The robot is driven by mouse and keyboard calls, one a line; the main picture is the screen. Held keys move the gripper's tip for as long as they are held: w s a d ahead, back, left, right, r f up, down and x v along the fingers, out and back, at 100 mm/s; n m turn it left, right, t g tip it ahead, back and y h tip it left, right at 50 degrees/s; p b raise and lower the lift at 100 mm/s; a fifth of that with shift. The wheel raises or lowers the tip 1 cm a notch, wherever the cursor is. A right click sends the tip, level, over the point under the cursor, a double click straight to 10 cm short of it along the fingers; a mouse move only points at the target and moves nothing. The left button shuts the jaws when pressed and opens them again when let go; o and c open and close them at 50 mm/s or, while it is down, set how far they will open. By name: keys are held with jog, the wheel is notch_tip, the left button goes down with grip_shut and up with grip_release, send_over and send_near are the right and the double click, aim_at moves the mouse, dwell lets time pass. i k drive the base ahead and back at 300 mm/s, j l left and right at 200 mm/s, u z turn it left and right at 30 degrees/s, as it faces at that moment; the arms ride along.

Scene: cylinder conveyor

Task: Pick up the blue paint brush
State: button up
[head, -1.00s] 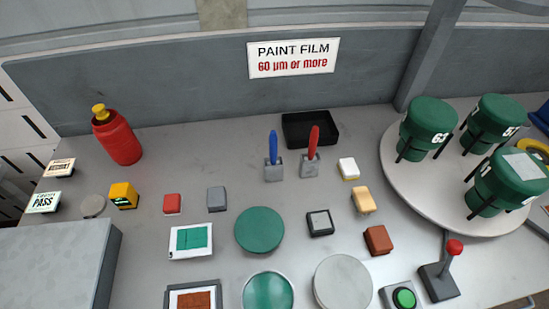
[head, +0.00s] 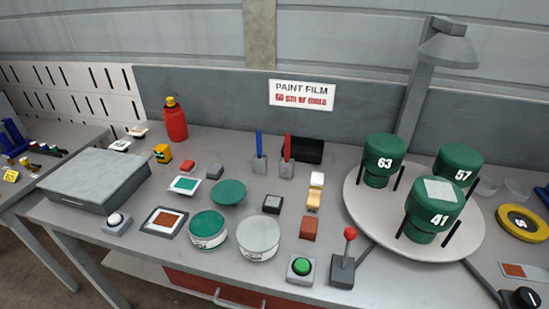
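The blue paint brush (head: 259,144) stands upright, handle up, in a small grey holder (head: 259,164) towards the back of the table. A red brush (head: 287,148) stands in a like holder just to its right. The bristle end of the blue brush is hidden in the holder. My gripper is not in view.
A red bottle (head: 175,121) stands at the back left. A turntable (head: 362,217) with green cylinders is on the right. Discs, blocks and a red-knobbed lever (head: 343,262) fill the front. A grey box (head: 95,178) is at left.

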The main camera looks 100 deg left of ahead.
aim_at(259, 145)
jog(key=l+u, duration=0.1)
jog(key=u, duration=0.35)
jog(key=i+l+u, duration=0.1)
jog(key=u, duration=0.75)
jog(key=l+u, duration=0.15)
jog(key=u, duration=0.25)
